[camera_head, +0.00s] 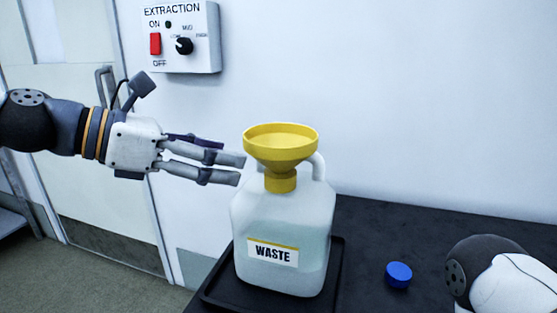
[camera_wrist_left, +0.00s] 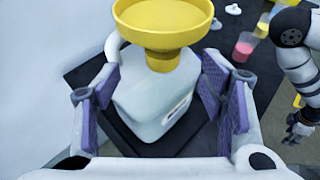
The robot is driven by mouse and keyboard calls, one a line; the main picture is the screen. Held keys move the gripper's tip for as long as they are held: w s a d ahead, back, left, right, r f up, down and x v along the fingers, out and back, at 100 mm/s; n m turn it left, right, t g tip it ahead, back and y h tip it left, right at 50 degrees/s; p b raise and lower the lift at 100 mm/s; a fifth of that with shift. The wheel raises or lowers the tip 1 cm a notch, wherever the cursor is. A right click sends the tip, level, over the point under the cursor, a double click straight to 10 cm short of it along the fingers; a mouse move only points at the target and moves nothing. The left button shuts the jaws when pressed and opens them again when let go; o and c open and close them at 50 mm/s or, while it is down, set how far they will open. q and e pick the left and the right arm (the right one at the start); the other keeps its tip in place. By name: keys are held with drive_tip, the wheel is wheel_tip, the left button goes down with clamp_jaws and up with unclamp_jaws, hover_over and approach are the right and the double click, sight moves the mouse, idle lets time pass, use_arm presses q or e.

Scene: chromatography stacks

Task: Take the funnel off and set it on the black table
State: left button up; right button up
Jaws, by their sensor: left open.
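A yellow funnel (camera_head: 281,150) stands upright in the neck of the white waste jug (camera_head: 285,225). It also shows in the left wrist view (camera_wrist_left: 163,28), at the top. My left gripper (camera_head: 241,169) is open and empty, just left of the funnel's lower part. In the left wrist view its fingers (camera_wrist_left: 160,100) are spread to either side of the jug, with the funnel beyond them. The black table (camera_head: 440,228) extends right of the jug. My right gripper (camera_wrist_left: 298,130) shows small and dark at the right edge of the wrist view; its opening is unclear.
The jug stands in a black tray (camera_head: 333,270). A blue cap (camera_head: 398,274) lies on the table to the right. An extraction switch box (camera_head: 183,38) is on the wall. A pink-filled beaker (camera_wrist_left: 245,46) stands farther along the table. The table behind the cap is clear.

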sight(272, 172)
use_arm(q)
drive_tip(key=x, duration=0.3)
drive_tip(key=b+x, duration=0.1)
drive_tip(key=x, duration=0.2)
drive_tip(key=f+x, duration=0.1)
drive_tip(key=x, duration=0.2)
drive_tip(key=shift+s+f+b, duration=0.2)
drive_tip(key=shift+s+b, duration=0.05)
drive_tip(key=shift+b, duration=0.1)
drive_tip(key=shift+w+d, duration=0.2)
drive_tip(key=shift+d, duration=0.15)
drive_tip(key=c, duration=1.2)
use_arm(e)
drive_tip(key=s+f, duration=0.2)
drive_tip(key=s, duration=0.1)
drive_tip(key=shift+f+g, duration=0.3)
drive_tip(key=shift+g, duration=0.1)
